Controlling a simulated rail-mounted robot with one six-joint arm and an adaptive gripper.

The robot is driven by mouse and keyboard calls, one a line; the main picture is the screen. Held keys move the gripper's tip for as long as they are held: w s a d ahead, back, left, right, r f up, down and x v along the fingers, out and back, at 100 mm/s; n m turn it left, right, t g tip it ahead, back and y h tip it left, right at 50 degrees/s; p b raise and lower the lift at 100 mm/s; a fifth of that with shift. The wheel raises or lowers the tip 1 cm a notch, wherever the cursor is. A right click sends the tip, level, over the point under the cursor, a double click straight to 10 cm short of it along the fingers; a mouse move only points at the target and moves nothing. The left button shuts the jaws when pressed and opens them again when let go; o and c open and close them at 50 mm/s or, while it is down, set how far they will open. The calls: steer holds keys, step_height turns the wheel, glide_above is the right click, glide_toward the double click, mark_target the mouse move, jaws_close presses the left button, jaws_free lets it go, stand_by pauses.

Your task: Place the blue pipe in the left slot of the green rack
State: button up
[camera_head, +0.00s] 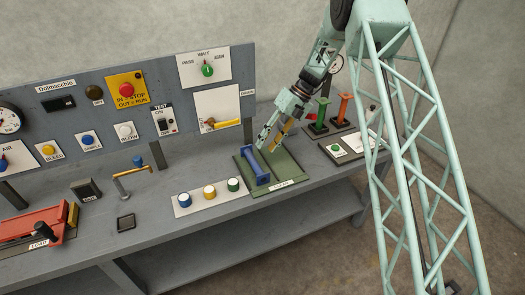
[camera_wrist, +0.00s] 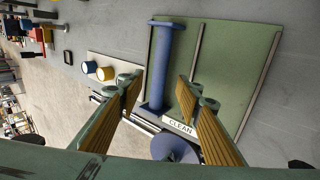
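The blue pipe (camera_head: 256,166), a spool with a flange at each end, lies along the left side of the green rack (camera_head: 286,170). In the wrist view the pipe (camera_wrist: 160,68) lies left of a raised rail on the rack (camera_wrist: 228,62), lengthwise beside that rail. The CLEAN label is at the rack's front edge. My gripper (camera_head: 268,144) is above the rack, close to the pipe. In the wrist view my gripper (camera_wrist: 160,88) has its yellow-padded fingers wide apart, with nothing between the pads. The right finger hides part of the rack.
A panel with blue, yellow and green knobs (camera_head: 209,196) lies left of the rack. Green (camera_head: 320,116) and orange (camera_head: 343,108) spools stand behind to the right. The upright control board (camera_head: 110,88) backs the bench. The rack's right side is empty.

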steer(key=shift+v, duration=1.4)
steer(key=shift+r, duration=0.15)
